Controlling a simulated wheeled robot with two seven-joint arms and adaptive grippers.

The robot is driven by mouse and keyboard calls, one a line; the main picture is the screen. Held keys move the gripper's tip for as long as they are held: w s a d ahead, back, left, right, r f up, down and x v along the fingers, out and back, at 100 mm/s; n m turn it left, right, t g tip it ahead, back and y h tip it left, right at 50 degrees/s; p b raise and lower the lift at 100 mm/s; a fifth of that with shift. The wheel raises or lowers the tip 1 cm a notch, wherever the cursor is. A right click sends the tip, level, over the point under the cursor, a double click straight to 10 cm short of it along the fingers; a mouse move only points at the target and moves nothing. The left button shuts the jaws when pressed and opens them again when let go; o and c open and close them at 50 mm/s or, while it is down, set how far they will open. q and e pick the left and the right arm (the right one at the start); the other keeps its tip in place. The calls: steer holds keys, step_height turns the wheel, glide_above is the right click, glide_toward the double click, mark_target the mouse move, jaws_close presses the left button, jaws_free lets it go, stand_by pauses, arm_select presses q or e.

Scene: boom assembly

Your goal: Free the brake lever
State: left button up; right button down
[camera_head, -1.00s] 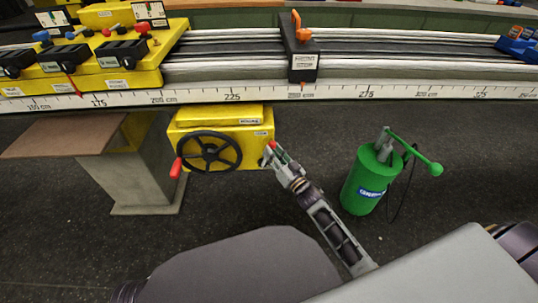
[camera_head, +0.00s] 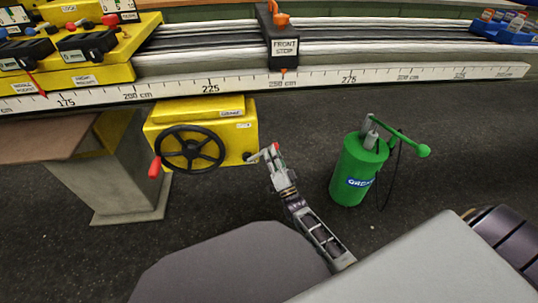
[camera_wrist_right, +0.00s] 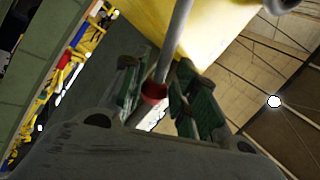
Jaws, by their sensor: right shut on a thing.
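The yellow housing (camera_head: 200,130) with a black handwheel (camera_head: 190,150) hangs below the ruler rail in the head view. A dark hub (camera_head: 248,158) shows on its right side. My right gripper (camera_head: 270,153) is just right of this hub, with a small red tip at its fingers. In the right wrist view, the brake lever (camera_wrist_right: 176,40) is a grey rod with a red end knob (camera_wrist_right: 153,93). The rod runs down from the yellow housing (camera_wrist_right: 215,25) between the fingers of my right gripper (camera_wrist_right: 160,92), which is shut on it. My left gripper is out of view.
A green grease drum (camera_head: 358,172) with a pump handle stands on the floor to the right. A grey pedestal (camera_head: 120,175) under a brown board is at the left. The front stop (camera_head: 284,47) sits on the rail above.

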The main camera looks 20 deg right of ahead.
steer(key=shift+d+f+m+h+b, duration=0.25)
steer(key=shift+f+m+h, duration=0.3)
steer(key=shift+m, duration=0.35)
steer(key=c, duration=1.4)
jaws_free()
steer(key=shift+o, duration=0.2)
steer(key=shift+s, duration=0.15)
steer(key=v, duration=1.2)
steer(key=shift+w+a+f, duration=0.1)
steer(key=shift+w, duration=0.15)
